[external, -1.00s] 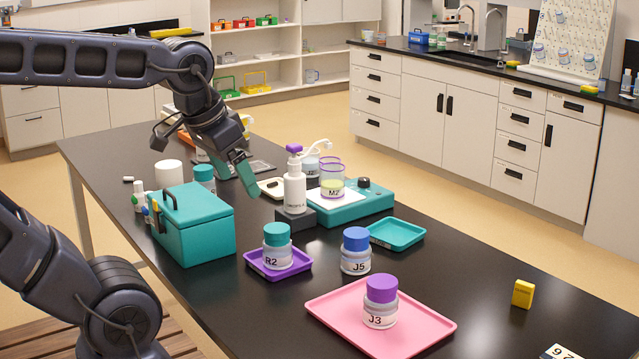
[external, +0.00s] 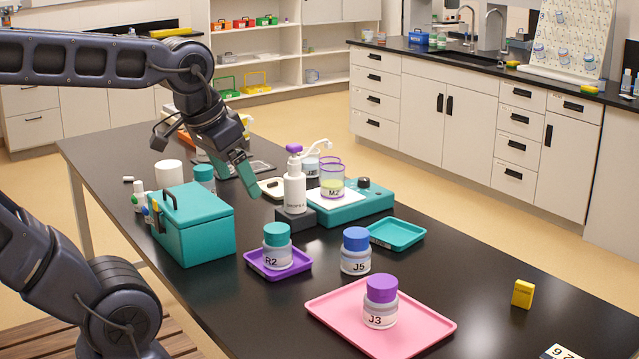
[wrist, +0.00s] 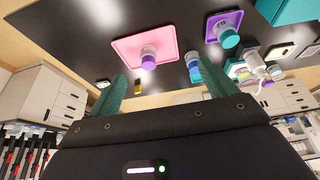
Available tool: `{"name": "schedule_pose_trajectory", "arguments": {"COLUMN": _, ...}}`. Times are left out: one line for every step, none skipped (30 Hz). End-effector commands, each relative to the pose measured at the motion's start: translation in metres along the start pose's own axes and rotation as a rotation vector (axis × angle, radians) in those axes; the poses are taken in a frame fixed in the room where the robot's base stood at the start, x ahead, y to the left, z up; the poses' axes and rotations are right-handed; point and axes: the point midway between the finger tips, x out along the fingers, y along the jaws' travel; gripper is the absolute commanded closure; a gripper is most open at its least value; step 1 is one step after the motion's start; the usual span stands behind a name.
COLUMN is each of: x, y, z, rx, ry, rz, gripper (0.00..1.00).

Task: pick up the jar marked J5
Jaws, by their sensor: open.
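The jar marked J5 (external: 356,262) has a blue lid and a pale body with its label facing the camera. It stands upright on the black bench, between the purple tray and the small teal tray. In the wrist view the J5 jar (wrist: 193,64) shows small, above the gap between the fingers. My gripper (external: 246,178) has teal fingers and hangs above the bench, behind and left of J5, well apart from it. In the wrist view my gripper (wrist: 163,90) has its fingers wide apart with nothing between them.
Jar R2 (external: 278,254), teal-lidded, stands on a purple tray (external: 252,264). Jar J3 (external: 380,308), purple-lidded, stands on a pink tray (external: 432,325). A white pump bottle (external: 294,190), a teal device (external: 365,208) and a teal box (external: 195,230) stand nearby. The bench right of J5 is mostly clear.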

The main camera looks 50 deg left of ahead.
Motion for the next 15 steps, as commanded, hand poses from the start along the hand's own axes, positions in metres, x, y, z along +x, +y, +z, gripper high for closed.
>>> {"name": "schedule_pose_trajectory", "arguments": {"x": 0.0, "y": 0.0, "z": 0.0, "rx": 0.0, "ry": 0.0, "rz": 0.0, "gripper": 0.16}}
{"name": "schedule_pose_trajectory", "arguments": {"x": 0.0, "y": 0.0, "z": 0.0, "rx": 0.0, "ry": 0.0, "rz": 0.0, "gripper": 0.16}}
{"name": "schedule_pose_trajectory", "arguments": {"x": 0.0, "y": 0.0, "z": 0.0, "rx": -0.003, "ry": 0.0, "rz": 0.001, "gripper": 0.16}}
{"name": "schedule_pose_trajectory", "arguments": {"x": 0.001, "y": 0.0, "z": -0.001, "rx": -0.009, "ry": -0.001, "rz": 0.002, "gripper": 0.16}}
{"name": "schedule_pose_trajectory", "arguments": {"x": 0.001, "y": 0.0, "z": -0.003, "rx": -0.018, "ry": -0.003, "rz": 0.004, "gripper": 0.16}}
{"name": "schedule_pose_trajectory", "arguments": {"x": 0.003, "y": 0.0, "z": -0.005, "rx": -0.037, "ry": -0.006, "rz": 0.008, "gripper": 0.16}}
{"name": "schedule_pose_trajectory", "arguments": {"x": 0.004, "y": 0.0, "z": -0.008, "rx": -0.057, "ry": -0.009, "rz": 0.013, "gripper": 0.16}}
{"name": "schedule_pose_trajectory", "arguments": {"x": 0.006, "y": 0.0, "z": -0.011, "rx": -0.083, "ry": -0.013, "rz": 0.018, "gripper": 0.16}}
{"name": "schedule_pose_trajectory", "arguments": {"x": 0.009, "y": 0.0, "z": -0.017, "rx": -0.127, "ry": -0.019, "rz": 0.028, "gripper": 0.16}}
{"name": "schedule_pose_trajectory", "arguments": {"x": 0.012, "y": 0.0, "z": -0.022, "rx": -0.164, "ry": -0.025, "rz": 0.035, "gripper": 0.16}}
{"name": "schedule_pose_trajectory", "arguments": {"x": 0.015, "y": 0.0, "z": -0.027, "rx": -0.204, "ry": -0.032, "rz": 0.043, "gripper": 0.16}}
{"name": "schedule_pose_trajectory", "arguments": {"x": 0.02, "y": 0.0, "z": -0.035, "rx": -0.265, "ry": -0.042, "rz": 0.054, "gripper": 0.16}}
{"name": "schedule_pose_trajectory", "arguments": {"x": 0.024, "y": -0.001, "z": -0.041, "rx": -0.311, "ry": -0.048, "rz": 0.062, "gripper": 0.16}}
{"name": "schedule_pose_trajectory", "arguments": {"x": 0.027, "y": -0.001, "z": -0.046, "rx": -0.359, "ry": -0.054, "rz": 0.07, "gripper": 0.16}}
{"name": "schedule_pose_trajectory", "arguments": {"x": 0.033, "y": -0.002, "z": -0.054, "rx": -0.421, "ry": -0.065, "rz": 0.079, "gripper": 0.16}}
